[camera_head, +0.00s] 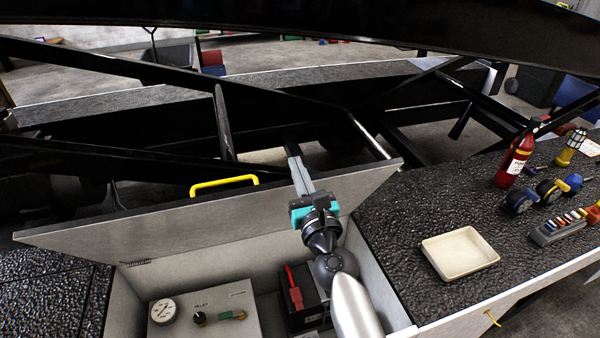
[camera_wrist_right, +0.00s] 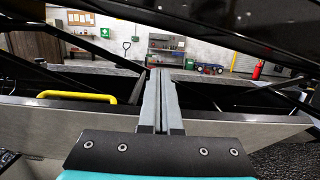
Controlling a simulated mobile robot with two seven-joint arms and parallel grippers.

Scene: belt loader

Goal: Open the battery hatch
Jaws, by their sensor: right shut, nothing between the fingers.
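The battery hatch (camera_head: 110,236) is a grey panel with a yellow handle (camera_head: 224,184) on its top edge. In the head view it stands raised at the back of the open battery compartment (camera_head: 252,268). The handle also shows in the right wrist view (camera_wrist_right: 77,96), left of the fingers. My right gripper (camera_head: 295,158) is shut and empty. Its fingers reach up past the hatch's top edge, to the right of the handle. Whether they touch the panel is not clear. My left gripper is not in view.
Inside the compartment are a gauge panel (camera_head: 240,300) and a dark box with a red part (camera_head: 292,288). A beige tray (camera_head: 460,254), a fire extinguisher (camera_head: 514,160) and small tools stand on the black deck at right. Dark beams run behind and above the hatch.

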